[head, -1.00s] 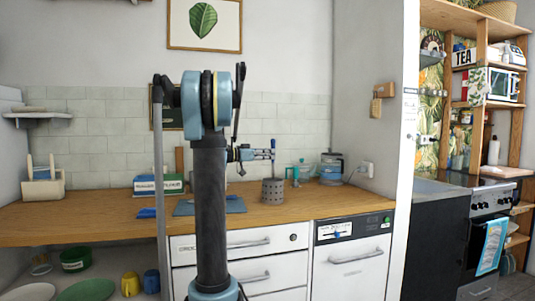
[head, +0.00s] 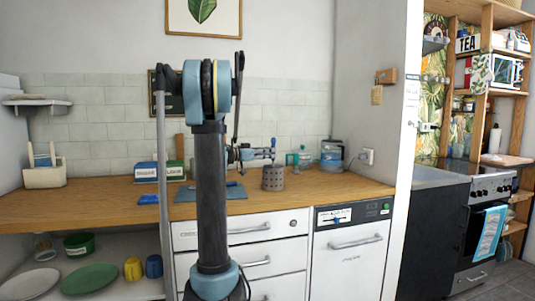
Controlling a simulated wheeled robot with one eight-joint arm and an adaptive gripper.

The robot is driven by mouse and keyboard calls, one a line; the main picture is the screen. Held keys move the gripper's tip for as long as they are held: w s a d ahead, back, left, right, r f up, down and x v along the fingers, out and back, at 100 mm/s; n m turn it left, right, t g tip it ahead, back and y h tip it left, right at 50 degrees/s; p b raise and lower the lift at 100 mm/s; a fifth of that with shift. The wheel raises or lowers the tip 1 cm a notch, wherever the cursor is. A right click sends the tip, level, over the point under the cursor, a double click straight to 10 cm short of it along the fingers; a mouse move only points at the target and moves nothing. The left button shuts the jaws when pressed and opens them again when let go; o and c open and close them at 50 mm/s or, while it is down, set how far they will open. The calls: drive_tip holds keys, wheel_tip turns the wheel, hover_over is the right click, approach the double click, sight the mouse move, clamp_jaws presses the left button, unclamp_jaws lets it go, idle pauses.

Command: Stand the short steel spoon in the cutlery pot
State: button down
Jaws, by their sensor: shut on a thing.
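My gripper (head: 268,153) is small in the head view, out past my arm's upright link and over the wooden counter. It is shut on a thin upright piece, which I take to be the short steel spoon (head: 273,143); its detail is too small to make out. The cutlery pot (head: 272,180) is a grey cylinder with dark holes, upright on the counter. The gripper is just above the pot's rim. The lower end of the held piece is at the rim line; I cannot tell whether it is inside the pot.
A teal-handled item (head: 293,165) and a grey-blue kettle-like appliance (head: 331,155) stand right of the pot. A blue-grey mat (head: 232,193) lies to its left, with labelled boxes (head: 147,172) farther left. The counter (head: 325,187) is clear in front of the pot.

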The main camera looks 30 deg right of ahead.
drive_tip(key=shift+f, duration=0.15)
drive_tip(key=c, duration=1.5)
unclamp_jaws()
drive_tip(key=a, duration=0.8)
drive_tip(key=w+a, duration=0.1)
drive_tip(key=a, duration=0.3)
